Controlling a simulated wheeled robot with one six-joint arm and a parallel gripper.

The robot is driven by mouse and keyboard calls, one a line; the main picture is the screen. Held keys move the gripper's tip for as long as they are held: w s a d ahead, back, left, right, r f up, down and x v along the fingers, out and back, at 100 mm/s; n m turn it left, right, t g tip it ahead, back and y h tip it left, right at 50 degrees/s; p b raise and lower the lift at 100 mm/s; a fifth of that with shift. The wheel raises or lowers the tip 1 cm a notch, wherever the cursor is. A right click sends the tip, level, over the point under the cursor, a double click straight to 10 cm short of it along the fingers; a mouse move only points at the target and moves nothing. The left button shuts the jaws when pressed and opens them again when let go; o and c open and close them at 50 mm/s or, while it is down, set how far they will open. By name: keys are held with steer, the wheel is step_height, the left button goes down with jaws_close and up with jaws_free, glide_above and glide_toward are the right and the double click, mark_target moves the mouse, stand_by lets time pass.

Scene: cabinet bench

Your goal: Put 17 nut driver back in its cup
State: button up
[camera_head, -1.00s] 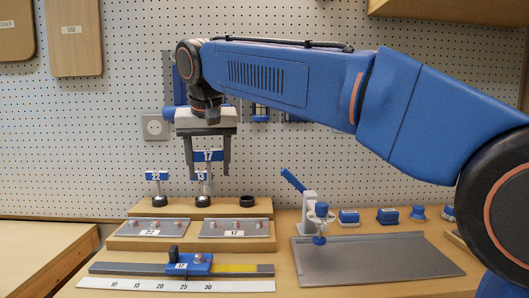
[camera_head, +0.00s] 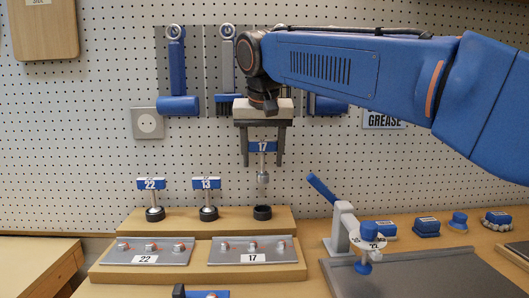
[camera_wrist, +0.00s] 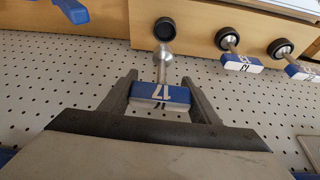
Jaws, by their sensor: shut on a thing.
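My gripper (camera_head: 263,150) is shut on the blue handle of the 17 nut driver (camera_head: 263,147), which hangs upright with its metal socket end down. The driver is directly above the empty black cup (camera_head: 262,212) at the right end of the row, with a gap between the socket and the rim. In the wrist view the 17 driver (camera_wrist: 160,94) lies between the fingers (camera_wrist: 160,92), and its tip points toward the open cup (camera_wrist: 164,29).
The 22 driver (camera_head: 151,198) and 13 driver (camera_head: 207,197) stand in their cups to the left on the wooden riser (camera_head: 180,224). Plates labelled 22 (camera_head: 147,251) and 17 (camera_head: 252,250) lie in front. A lever press (camera_head: 343,222) stands to the right.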

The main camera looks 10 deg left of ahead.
mark_target(263, 171)
steer(key=shift+f, duration=3.15)
steer(key=shift+f, duration=1.35)
steer(key=o, duration=1.3)
steer(key=shift+s, duration=0.1)
steer(key=shift+o, duration=0.2)
steer(key=v, duration=1.7)
steer(key=shift+s, duration=0.15)
steer(key=shift+r, duration=0.1)
